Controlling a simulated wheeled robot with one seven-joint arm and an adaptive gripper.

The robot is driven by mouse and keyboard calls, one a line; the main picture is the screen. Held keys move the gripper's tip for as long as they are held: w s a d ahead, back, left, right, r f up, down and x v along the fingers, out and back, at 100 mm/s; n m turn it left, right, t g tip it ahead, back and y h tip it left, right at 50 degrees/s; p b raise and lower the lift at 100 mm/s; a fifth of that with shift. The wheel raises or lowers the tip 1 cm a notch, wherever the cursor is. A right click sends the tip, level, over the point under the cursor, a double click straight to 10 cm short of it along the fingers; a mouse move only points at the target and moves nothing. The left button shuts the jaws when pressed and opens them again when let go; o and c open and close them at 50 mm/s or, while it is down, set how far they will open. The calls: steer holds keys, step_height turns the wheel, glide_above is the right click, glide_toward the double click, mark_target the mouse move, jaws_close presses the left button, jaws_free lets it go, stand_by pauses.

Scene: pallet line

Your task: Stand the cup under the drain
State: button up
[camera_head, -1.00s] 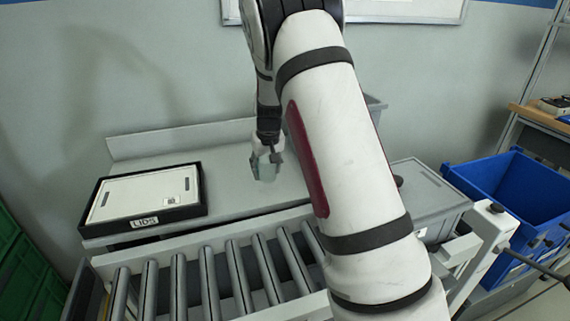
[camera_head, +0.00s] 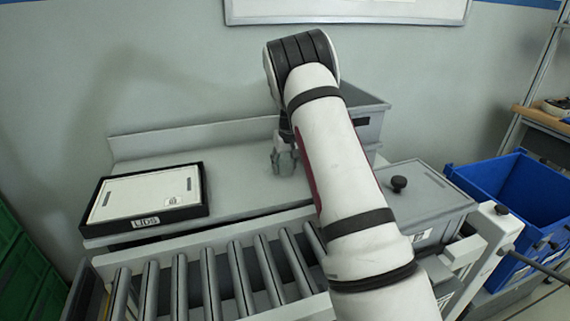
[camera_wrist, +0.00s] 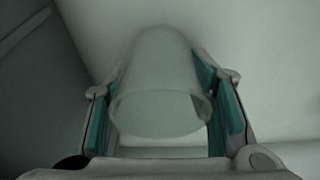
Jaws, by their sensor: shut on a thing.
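A pale, translucent cup (camera_wrist: 158,85) sits between the two teal-padded fingers in the wrist view, its near rim towards the camera. My gripper (camera_wrist: 160,105) is shut on it. In the head view my gripper (camera_head: 284,162) hangs over the grey bench at the back, small and partly behind my arm. The cup is hard to make out there. I cannot pick out the drain; my arm covers part of the grey bin (camera_head: 366,112) at the back right of the bench.
A black-framed tray labelled LIDS (camera_head: 145,222) lies at the bench's left. A roller conveyor (camera_head: 235,282) runs in front. A grey lidded box (camera_head: 425,195) with a black knob and a blue bin (camera_head: 520,190) stand at right. The bench (camera_head: 235,180) between tray and gripper is clear.

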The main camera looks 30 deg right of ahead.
steer(key=o, duration=0.8)
steer(key=shift+f, duration=0.1)
steer(key=shift+c, duration=0.2)
steer(key=o, duration=0.3)
